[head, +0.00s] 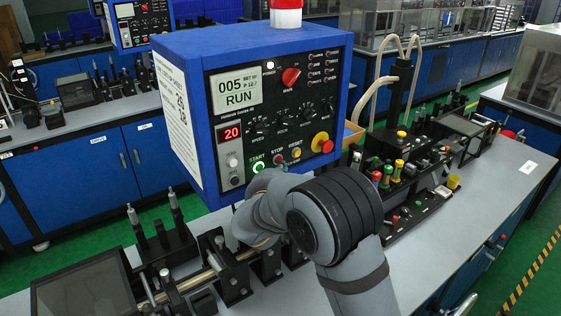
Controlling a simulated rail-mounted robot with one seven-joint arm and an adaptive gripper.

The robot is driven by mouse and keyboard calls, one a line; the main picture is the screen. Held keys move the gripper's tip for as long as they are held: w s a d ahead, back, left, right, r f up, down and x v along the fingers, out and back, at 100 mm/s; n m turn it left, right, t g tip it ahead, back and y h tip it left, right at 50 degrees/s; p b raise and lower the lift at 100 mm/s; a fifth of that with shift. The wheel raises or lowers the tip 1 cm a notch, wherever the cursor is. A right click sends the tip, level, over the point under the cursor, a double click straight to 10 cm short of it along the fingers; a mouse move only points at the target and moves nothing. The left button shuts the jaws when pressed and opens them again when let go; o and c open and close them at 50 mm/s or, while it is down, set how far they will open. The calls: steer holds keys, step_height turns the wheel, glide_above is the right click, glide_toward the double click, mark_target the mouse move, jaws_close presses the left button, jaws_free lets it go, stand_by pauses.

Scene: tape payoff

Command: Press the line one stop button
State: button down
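A blue control box (330,60) with a black front panel stands on the bench in the head view. Its screen (238,92) reads "005" and "RUN". Along the panel's lower edge are a green-lit START button (258,167), a small red STOP button (280,160) and a yellow RESET button (295,153). A larger red knob on a yellow base (322,143) is to their right. I cannot read a line number on the box. My arm reaches up from the bottom, its wrist just below START and STOP. My gripper is hidden, so contact with any button cannot be seen.
A red-and-white beacon (286,12) tops the box. Black fixtures with a rod (180,285) stand on the bench below. A fixture with coloured knobs (405,185) and pale hoses (385,90) is at right. Another blue control box (140,22) is behind.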

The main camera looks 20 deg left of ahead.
steer(key=shift+a, duration=0.1)
stand_by(0.5)
steer(key=shift+w+a+r, duration=0.1)
steer(key=shift+w+a, duration=0.1)
steer(key=shift+a, duration=0.05)
steer(key=shift+d+b, duration=0.15)
steer(key=shift+b, duration=0.55)
steer(key=shift+s+d, duration=0.1)
steer(key=shift+s, duration=0.1)
steer(key=s+d+b, duration=0.3)
steer(key=d, duration=0.2)
steer(key=shift+s+b, duration=0.2)
steer(key=shift+b, duration=0.1)
